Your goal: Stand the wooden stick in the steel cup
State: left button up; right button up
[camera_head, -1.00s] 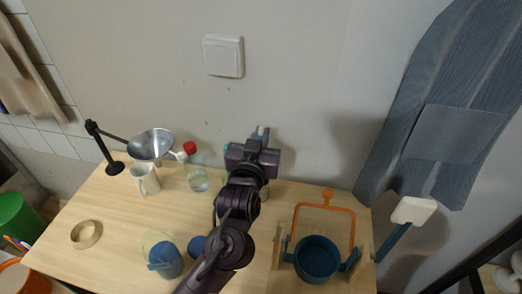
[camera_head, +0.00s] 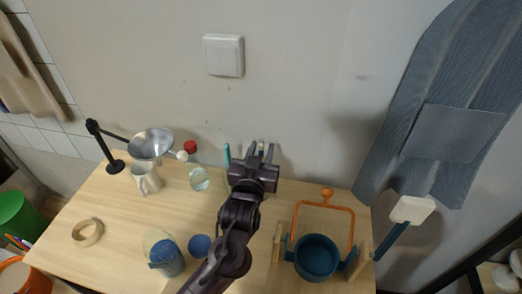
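My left gripper (camera_head: 260,151) is over the back of the table near the wall, its arm coming up from the bottom. Its two fingers look spread apart, with a thin pale upright thing between or behind them. I cannot tell whether that is the wooden stick. The steel cup cannot be made out; the gripper and wrist cover that part of the table. A thin teal upright piece (camera_head: 227,155) shows just left of the gripper. My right gripper is not in view.
A steel funnel (camera_head: 150,143) on a black stand, a white jug (camera_head: 145,179) and a clear vessel (camera_head: 199,179) stand at left. A tape ring (camera_head: 87,232) and blue mug (camera_head: 167,258) are nearer. A teal pot (camera_head: 316,257) with an orange handle is at right.

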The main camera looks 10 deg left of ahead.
pick_arm(q)
jog(key=shift+s+r, duration=0.1)
jog(key=s+b, duration=0.2)
jog(key=s, duration=0.9)
jog(key=shift+s+b, duration=0.3)
jog(key=shift+s, duration=0.1)
